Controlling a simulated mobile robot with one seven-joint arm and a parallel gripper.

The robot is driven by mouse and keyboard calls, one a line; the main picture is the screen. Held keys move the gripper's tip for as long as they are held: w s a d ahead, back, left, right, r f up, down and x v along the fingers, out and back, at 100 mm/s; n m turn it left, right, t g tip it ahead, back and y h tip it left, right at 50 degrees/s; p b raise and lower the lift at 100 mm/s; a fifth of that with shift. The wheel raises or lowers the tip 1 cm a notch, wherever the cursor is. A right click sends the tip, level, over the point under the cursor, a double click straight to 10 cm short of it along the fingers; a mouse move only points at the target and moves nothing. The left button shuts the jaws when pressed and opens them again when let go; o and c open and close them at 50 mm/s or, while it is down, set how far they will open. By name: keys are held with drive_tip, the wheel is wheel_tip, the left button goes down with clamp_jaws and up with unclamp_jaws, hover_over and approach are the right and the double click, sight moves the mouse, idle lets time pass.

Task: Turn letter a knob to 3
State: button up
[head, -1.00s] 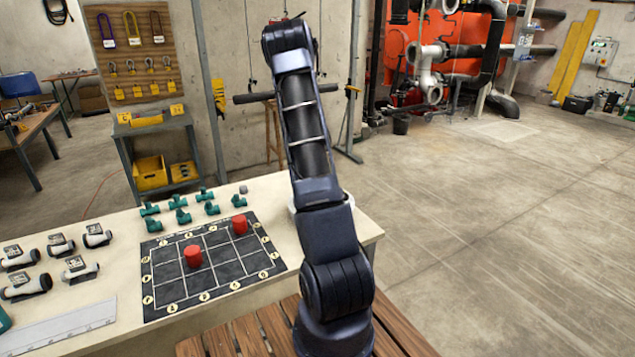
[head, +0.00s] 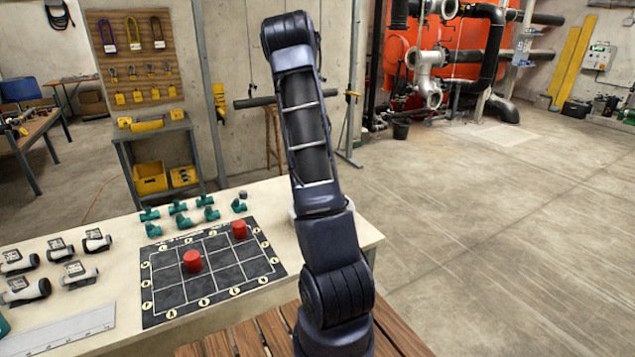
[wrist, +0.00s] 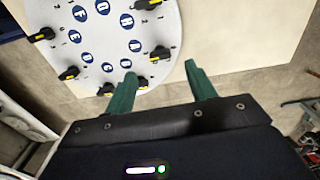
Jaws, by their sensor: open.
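My gripper (wrist: 160,72) shows in the wrist view with two green fingers spread apart and nothing between them. A round pale dial panel (wrist: 58,55) is beyond the fingers, to the upper left. It carries a ring of blue ovals with white letters and black-and-yellow knobs around its edge. One knob (wrist: 160,52) is just above the gap between the fingertips, apart from them as far as I can tell. Another knob (wrist: 140,85) is partly hidden by the left finger.
A pale table (head: 100,325) at the left holds a dark grid board (head: 225,290) with two red cylinders, teal fittings and white-and-black fittings. A tool shelf (head: 160,130) stands behind it. The floor (head: 480,220) at right is open.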

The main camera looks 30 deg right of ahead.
drive_tip(key=shift+r, duration=1.9)
drive_tip(key=s+a+r+n+t+y, duration=0.15)
drive_tip(key=s+a+r+n, duration=0.65)
drive_tip(key=s+a+r, duration=0.8)
drive_tip(key=s+a+r+n+t, duration=0.1)
drive_tip(key=s+a+n, duration=0.4)
drive_tip(key=s, duration=0.5)
drive_tip(key=s+a+r+n+t+h, duration=0.1)
drive_tip(key=s+a+r+n+t, duration=0.1)
drive_tip(key=s+a, duration=0.6)
drive_tip(key=s+r+n, duration=0.1)
drive_tip(key=s+n, duration=0.1)
drive_tip(key=shift+s+r+n, duration=0.2)
drive_tip(key=shift+n, duration=0.2)
drive_tip(key=shift+h, duration=0.25)
